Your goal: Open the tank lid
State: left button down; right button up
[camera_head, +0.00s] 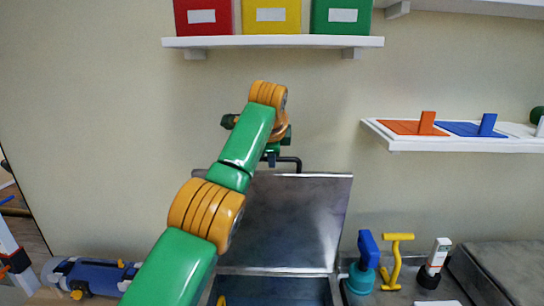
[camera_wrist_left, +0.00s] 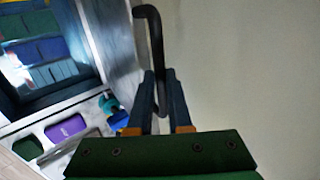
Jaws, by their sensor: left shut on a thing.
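The tank lid (camera_head: 300,215) is a grey metal panel that stands raised, close to upright, at the back of the tank (camera_head: 275,271). Its dark bar handle (camera_head: 297,161) sticks out at the top edge. My left gripper (camera_head: 271,158) is at the lid's top edge, shut on the handle; its blue fingers (camera_wrist_left: 162,95) lie around the dark handle (camera_wrist_left: 155,40) in the left wrist view. The open tank (camera_wrist_left: 50,92) shows there with green and blue things inside. My left arm hides the lid's left part in the head view. My right gripper is not in view.
A shelf (camera_head: 270,42) with red, yellow and green boxes hangs above. A second shelf (camera_head: 450,145) is at the right. A blue-and-teal tool (camera_head: 364,265), a yellow tool (camera_head: 395,260) and a white-and-black bottle (camera_head: 434,265) stand right of the tank. A blue roll-like thing (camera_head: 90,274) lies left.

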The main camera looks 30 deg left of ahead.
pick_arm(q)
jog(key=c, duration=1.1)
grip_release()
jog(key=shift+o, duration=1.2)
jog(key=shift+w+a, duration=0.1)
jog(key=b+v, duration=0.1)
jog(key=v, duration=0.6)
jog(key=shift+f, duration=0.1)
